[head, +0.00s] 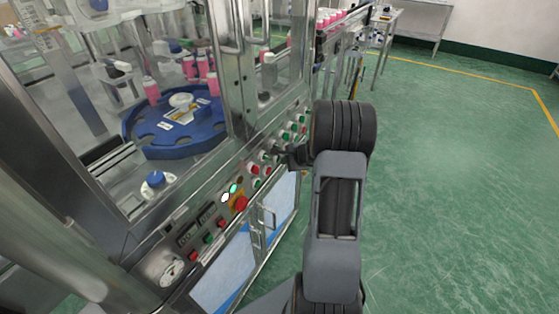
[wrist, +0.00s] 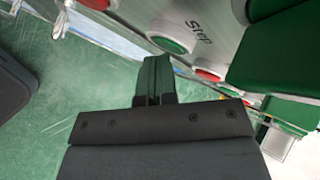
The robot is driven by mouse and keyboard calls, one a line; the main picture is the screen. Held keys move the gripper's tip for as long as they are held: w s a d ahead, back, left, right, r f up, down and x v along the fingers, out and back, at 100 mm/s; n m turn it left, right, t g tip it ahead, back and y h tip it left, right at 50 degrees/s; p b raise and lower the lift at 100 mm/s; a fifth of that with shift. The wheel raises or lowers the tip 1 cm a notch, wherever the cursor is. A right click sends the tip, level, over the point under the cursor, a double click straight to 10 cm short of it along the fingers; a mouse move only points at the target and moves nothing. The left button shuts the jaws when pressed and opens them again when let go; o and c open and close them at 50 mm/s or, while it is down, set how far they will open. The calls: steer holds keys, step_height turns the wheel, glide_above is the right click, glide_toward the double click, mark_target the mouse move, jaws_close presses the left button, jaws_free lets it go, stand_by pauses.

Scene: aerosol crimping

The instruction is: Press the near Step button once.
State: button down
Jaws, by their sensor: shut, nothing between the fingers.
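A Step button (wrist: 167,43) shows in the wrist view, a green cap in a white collar, with the word "Step" printed beside it on the metal panel. My gripper (wrist: 156,65) is shut and empty. Its fingertips lie just below that button in the wrist view; I cannot tell whether they touch it. In the head view my gripper (head: 282,154) reaches left to the machine's slanted control panel (head: 222,198), among its buttons. There the arm and gripper partly cover this area, and labels are too small to read.
A red button (wrist: 209,75) sits close to the right of the Step button. In the head view a red emergency knob (head: 240,203) stands out lower on the panel. A blue turntable (head: 170,140) is behind glass. Open green floor (head: 450,170) lies to the right.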

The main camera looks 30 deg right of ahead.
steer(key=shift+s, duration=0.1)
stand_by(0.3)
steer(key=shift+s+d+b, duration=0.35)
steer(key=shift+s, duration=0.25)
steer(key=shift+s+d+b, duration=0.2)
steer(key=shift+s+d, duration=0.2)
steer(key=shift+s, duration=0.35)
steer(key=shift+s+d+b, duration=0.15)
steer(key=shift+s+d, duration=0.25)
steer(key=shift+s, duration=0.3)
steer(key=shift+s+d+b, duration=0.2)
steer(key=shift+s+d, duration=0.2)
steer(key=shift+s, duration=0.35)
